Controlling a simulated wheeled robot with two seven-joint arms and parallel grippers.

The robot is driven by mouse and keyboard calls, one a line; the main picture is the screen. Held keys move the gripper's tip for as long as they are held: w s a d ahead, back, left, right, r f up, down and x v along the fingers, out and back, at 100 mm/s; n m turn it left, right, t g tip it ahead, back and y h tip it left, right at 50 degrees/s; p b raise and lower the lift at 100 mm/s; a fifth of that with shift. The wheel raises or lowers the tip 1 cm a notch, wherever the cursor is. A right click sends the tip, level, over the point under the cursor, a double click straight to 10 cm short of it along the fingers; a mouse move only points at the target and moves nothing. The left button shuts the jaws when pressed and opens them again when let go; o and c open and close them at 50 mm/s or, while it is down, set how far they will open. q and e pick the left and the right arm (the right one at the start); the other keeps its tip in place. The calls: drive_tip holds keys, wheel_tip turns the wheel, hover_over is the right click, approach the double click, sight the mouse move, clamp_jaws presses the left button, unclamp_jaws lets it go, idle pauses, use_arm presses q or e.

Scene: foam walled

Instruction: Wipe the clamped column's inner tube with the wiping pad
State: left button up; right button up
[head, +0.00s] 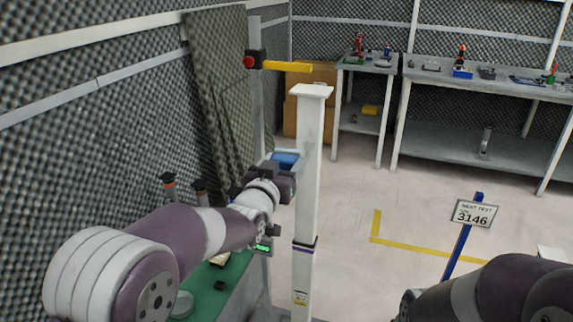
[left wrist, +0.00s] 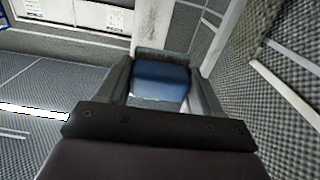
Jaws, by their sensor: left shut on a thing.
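The clamped column stands upright in the middle of the head view. Its white inner tube (head: 312,170) has a flat cap on top and a dark and purple band low down. My left gripper (head: 284,172) is at the tube's left side, about mid-height, shut on the blue wiping pad (head: 287,159). In the left wrist view the pad (left wrist: 162,82) sits between the two fingers, with its far edge close to the white tube (left wrist: 155,28). I cannot tell whether it touches. My right arm shows at the lower right of the head view; its gripper is out of frame.
A grey post with a yellow bar (head: 288,67) rises behind the tube. A green-topped bench (head: 225,285) is below my left arm. A sign reading 3146 (head: 474,213) stands at right. Workbenches (head: 480,83) line the back wall. The floor between is open.

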sight(300, 148)
use_arm(q)
drive_tip(key=shift+s+a, duration=0.1)
drive_tip(key=shift+s, duration=0.1)
drive_tip(key=shift+w, duration=0.1)
drive_tip(key=shift+w+d+f, duration=0.3)
drive_tip(key=shift+w+d, duration=0.05)
drive_tip(key=shift+w, duration=0.75)
drive_tip(key=shift+w+d+f, duration=0.35)
drive_tip(key=shift+w+d, duration=0.05)
drive_tip(key=shift+w, duration=0.65)
drive_tip(key=shift+w+d+f, duration=0.3)
drive_tip(key=shift+w+d, duration=0.05)
drive_tip(key=shift+w, duration=0.75)
drive_tip(key=shift+p+x, duration=0.3)
drive_tip(key=shift+x, duration=0.7)
drive_tip(key=shift+d, duration=0.1)
